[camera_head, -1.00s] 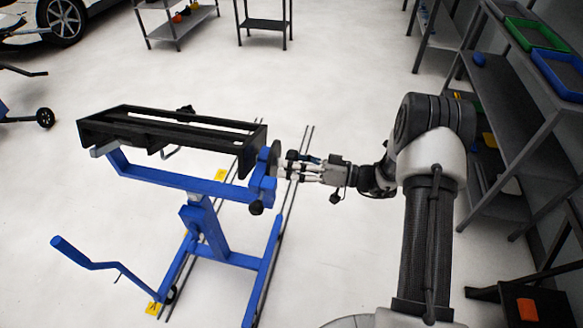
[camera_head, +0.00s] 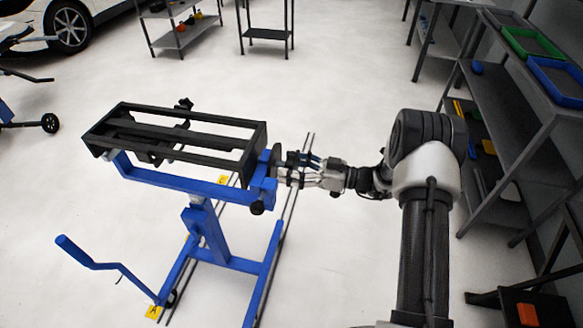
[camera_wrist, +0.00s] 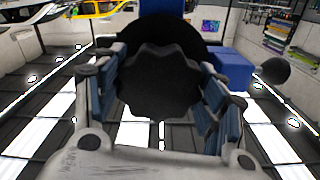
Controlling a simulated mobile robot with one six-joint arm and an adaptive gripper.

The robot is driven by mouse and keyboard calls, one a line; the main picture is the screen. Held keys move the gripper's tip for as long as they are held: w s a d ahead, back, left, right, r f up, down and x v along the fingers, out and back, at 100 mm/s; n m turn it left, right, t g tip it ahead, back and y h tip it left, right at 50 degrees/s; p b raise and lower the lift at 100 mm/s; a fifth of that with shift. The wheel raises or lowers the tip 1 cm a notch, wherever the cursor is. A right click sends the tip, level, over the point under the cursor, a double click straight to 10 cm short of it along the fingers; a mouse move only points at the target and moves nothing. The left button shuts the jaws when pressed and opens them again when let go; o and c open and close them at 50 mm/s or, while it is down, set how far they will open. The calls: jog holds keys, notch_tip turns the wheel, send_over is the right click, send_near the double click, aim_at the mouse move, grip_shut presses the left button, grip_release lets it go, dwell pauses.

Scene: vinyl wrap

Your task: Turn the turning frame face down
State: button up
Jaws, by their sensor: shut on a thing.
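The turning frame is a black rectangular frame (camera_head: 232,120) with open slots, on top of a blue stand (camera_head: 183,183). It lies roughly level, slightly tilted, with black bars and a knob showing in and beyond it. My gripper (camera_head: 285,168) is at the stand's right end, at the side of the frame. In the wrist view, my gripper's blue-padded fingers (camera_wrist: 165,95) sit on both sides of a dark scalloped knob (camera_wrist: 160,82) and are shut on it. A black round plate (camera_wrist: 200,30) is behind the knob. The knob is mostly hidden in the head view.
A blue crank handle (camera_head: 85,252) sticks out at the stand's lower left. Dark rails (camera_head: 300,160) run along the floor under the stand. Grey shelves with trays (camera_head: 510,95) stand at the right. Open white floor lies to the left and behind.

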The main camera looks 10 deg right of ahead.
dwell(0.5)
jog(key=o, duration=1.5)
jog(key=shift+d, duration=0.1)
jog(key=v, duration=1.1)
jog(key=shift+s+d, duration=0.15)
jog(key=shift+d, duration=0.25)
